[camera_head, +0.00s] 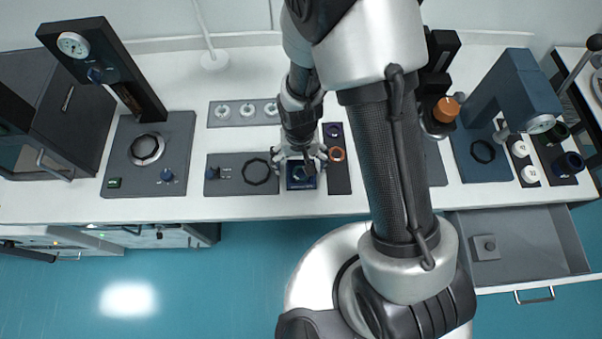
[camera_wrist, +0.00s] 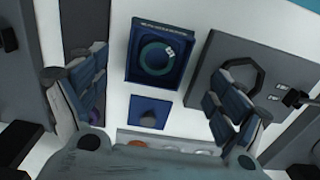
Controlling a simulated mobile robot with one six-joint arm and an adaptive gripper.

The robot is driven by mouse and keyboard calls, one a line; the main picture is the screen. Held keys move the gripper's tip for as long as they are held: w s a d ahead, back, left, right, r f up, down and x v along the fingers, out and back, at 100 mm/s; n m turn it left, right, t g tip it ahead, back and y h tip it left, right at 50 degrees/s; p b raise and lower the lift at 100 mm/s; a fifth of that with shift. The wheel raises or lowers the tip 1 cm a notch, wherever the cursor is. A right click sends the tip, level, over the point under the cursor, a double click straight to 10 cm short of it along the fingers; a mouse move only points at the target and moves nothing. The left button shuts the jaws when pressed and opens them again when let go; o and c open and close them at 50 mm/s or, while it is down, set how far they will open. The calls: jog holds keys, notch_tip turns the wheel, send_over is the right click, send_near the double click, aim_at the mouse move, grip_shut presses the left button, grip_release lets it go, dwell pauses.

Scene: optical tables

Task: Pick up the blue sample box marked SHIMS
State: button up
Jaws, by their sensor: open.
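A blue open-topped box (camera_head: 301,187) stands on the white table top, below my gripper (camera_head: 300,160) in the head view. In the wrist view the box (camera_wrist: 130,75) shows a dark teal ring with a small white tag inside. A small flat blue square piece with a dark knob (camera_wrist: 149,113) lies beside it. I cannot read any SHIMS marking. My gripper (camera_wrist: 155,85) is open and empty, its two fingers spread wide on either side of the box and the square piece. The gripper hides part of the box in the head view.
A grey plate with a black ring (camera_head: 256,172) lies left of the box. A dark plate with ring parts (camera_head: 338,178) is close on its right. A grey plate with white knobs (camera_head: 243,113) lies behind. An open drawer (camera_head: 540,240) juts out at right.

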aim_at(301, 173)
notch_tip(301, 173, down, 5)
jog(key=shift+w+d+f+b, duration=0.15)
jog(key=shift+b, duration=0.5)
jog(key=shift+c, duration=0.6)
jog(key=c, duration=1.2)
